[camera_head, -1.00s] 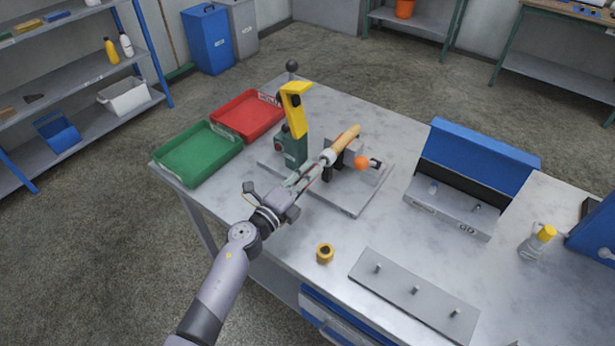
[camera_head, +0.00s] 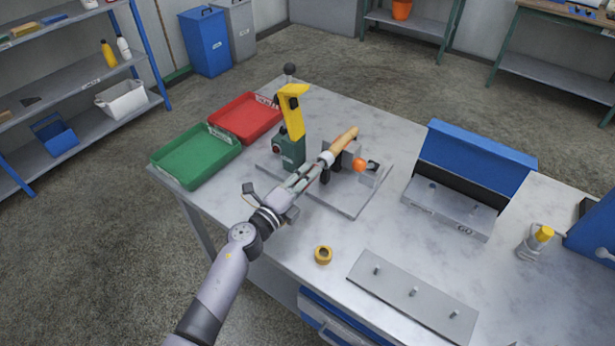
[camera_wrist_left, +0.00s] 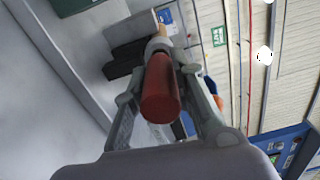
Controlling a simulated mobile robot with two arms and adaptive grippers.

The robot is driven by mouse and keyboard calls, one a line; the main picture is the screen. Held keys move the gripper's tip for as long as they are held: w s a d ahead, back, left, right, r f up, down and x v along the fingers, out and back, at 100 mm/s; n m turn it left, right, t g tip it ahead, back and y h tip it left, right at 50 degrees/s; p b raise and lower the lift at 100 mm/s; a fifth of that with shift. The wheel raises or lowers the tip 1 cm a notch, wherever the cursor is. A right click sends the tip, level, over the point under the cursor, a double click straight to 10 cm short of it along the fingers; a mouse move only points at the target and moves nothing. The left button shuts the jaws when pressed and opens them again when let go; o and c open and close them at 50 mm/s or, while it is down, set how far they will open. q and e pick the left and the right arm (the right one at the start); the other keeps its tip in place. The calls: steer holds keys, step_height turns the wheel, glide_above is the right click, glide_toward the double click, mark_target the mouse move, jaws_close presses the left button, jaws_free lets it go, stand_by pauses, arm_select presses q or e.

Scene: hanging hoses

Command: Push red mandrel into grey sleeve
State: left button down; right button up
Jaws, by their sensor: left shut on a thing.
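The red mandrel (camera_wrist_left: 161,88) lies between the fingers of my left gripper (camera_wrist_left: 168,72) in the left wrist view, its round end towards the camera. The gripper is shut on it. The mandrel's far end meets a light grey sleeve (camera_wrist_left: 158,46); how deep it sits inside I cannot tell. In the head view my left gripper (camera_head: 321,164) is at the bench fixture, with the pale grey sleeve (camera_head: 327,158) just beyond its fingertips. A tan tapered piece (camera_head: 344,140) continues in line past the sleeve. The mandrel is mostly hidden there. My right gripper is not in view.
A green press with a yellow lever (camera_head: 291,125) stands close left of the gripper. An orange ball (camera_head: 360,165) is on the right of the fixture plate (camera_head: 345,203). Green (camera_head: 197,158) and red trays lie left. A yellow ring (camera_head: 323,255) lies in front.

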arm_select(q)
steer(key=shift+x, duration=1.15)
stand_by(1.4)
steer(key=shift+r, duration=0.1)
steer(key=c, duration=1.3)
jaws_free()
steer(key=shift+w+d, duration=0.15)
steer(key=shift+s+a, duration=0.2)
steer(key=shift+a, duration=0.05)
steer(key=v, duration=1.1)
steer(key=shift+s+a, duration=0.15)
steer(key=shift+s, duration=0.15)
